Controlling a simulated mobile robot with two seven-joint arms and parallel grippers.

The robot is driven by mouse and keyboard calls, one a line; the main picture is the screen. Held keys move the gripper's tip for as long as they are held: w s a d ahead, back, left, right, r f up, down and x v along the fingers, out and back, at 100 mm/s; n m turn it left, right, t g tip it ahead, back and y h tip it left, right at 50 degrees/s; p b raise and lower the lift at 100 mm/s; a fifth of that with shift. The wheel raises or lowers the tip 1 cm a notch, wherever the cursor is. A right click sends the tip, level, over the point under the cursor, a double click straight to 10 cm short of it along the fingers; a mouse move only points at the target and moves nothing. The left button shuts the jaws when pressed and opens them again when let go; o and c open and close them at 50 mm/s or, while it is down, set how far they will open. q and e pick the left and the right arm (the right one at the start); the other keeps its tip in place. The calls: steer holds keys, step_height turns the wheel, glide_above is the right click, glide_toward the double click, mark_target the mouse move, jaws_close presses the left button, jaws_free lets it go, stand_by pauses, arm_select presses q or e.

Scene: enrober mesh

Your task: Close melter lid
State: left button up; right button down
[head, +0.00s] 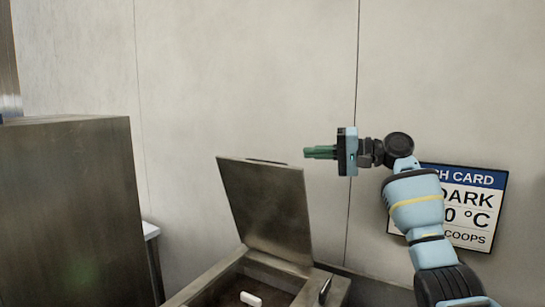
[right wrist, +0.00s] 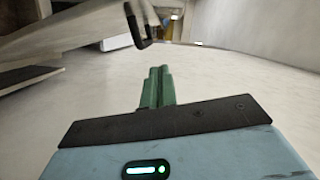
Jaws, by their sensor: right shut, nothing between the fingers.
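The melter lid (head: 266,208) is a grey metal plate standing open, leaning back a little past upright at the rear of the melter (head: 225,278). The melter's opening shows below it, with a small white block (head: 250,299) inside. My right gripper (head: 308,153) has green fingers and is shut and empty. In the head view it appears just above the lid's top right corner, pointing left; I cannot tell whether it is in front of or behind the lid. The green fingers also show together in the right wrist view (right wrist: 158,88). My left gripper is not in view.
A tall metal cabinet (head: 75,210) stands at the left. A card (head: 465,205) with a blue header hangs on the pale wall (head: 250,70), partly hidden by my right arm. A dark handle-like part (head: 325,289) sits at the melter's right edge.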

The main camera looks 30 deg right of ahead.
steer(key=b, duration=0.3)
glide_above(269, 186)
steer(key=w+d, duration=0.2)
steer(key=d, duration=0.1)
steer(key=shift+w+a+f, duration=0.15)
steer(key=shift+a+f, duration=0.1)
steer(key=shift+f, duration=0.4)
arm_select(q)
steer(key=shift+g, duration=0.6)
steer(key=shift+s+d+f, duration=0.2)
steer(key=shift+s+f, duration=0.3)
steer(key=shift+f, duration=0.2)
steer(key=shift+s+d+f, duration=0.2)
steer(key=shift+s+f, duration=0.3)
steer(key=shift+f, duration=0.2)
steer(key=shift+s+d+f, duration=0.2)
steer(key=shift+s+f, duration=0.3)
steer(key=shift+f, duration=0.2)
arm_select(e)
steer(key=shift+s+a+f, duration=0.25)
steer(key=shift+s+a, duration=0.35)
steer(key=shift+a, duration=0.3)
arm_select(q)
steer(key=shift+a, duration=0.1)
arm_select(e)
steer(key=shift+a, duration=0.1)
